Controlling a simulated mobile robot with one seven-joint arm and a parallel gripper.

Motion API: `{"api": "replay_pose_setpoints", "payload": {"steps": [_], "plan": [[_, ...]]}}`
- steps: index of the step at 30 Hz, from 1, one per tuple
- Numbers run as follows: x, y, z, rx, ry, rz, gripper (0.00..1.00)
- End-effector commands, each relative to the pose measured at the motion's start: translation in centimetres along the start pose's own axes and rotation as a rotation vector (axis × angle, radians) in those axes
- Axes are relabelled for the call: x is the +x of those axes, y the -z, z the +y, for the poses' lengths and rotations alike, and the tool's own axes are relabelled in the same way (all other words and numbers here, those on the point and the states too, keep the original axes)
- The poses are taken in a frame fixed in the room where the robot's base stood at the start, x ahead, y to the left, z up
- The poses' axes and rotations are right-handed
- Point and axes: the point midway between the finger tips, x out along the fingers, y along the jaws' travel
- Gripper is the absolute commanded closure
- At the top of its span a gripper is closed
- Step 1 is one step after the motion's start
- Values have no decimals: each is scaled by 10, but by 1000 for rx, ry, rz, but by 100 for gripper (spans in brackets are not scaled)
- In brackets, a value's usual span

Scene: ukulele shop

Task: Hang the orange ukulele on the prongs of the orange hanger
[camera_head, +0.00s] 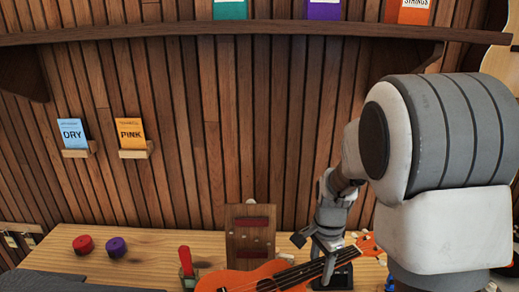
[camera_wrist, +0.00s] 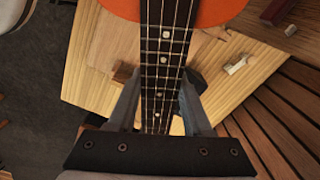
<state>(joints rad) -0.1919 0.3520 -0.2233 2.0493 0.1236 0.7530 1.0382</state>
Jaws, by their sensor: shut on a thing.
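The orange ukulele (camera_head: 265,278) lies tilted across the lower part of the head view, its body at the lower left and its headstock (camera_head: 368,245) up to the right. My gripper (camera_head: 328,258) is shut on its dark neck. In the wrist view, the neck (camera_wrist: 165,60) runs between the fingers of my gripper (camera_wrist: 160,105), and part of the orange body shows at the top. I cannot tell from these views whether the ukulele touches the bench. I do not see an orange hanger with prongs in either view.
A wooden workbench (camera_head: 150,255) runs along the slatted wall. On it are a red disc (camera_head: 83,244), a purple disc (camera_head: 116,247), a red-handled tool (camera_head: 186,262) and an upright wooden block with red pads (camera_head: 250,235). A shelf (camera_head: 240,28) crosses above; small wall holders carry cards.

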Motion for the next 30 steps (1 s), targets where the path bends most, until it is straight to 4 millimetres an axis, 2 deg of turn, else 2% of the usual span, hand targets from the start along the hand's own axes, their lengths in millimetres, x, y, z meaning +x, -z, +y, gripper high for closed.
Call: {"api": "replay_pose_setpoints", "payload": {"steps": [6,15,21,30], "plan": [[-35,15,-34,-369,3,2,100],[-72,28,-60,-751,-3,4,100],[-81,31,-64,-841,-6,4,100],[-81,31,-64,-849,-7,4,100]]}}
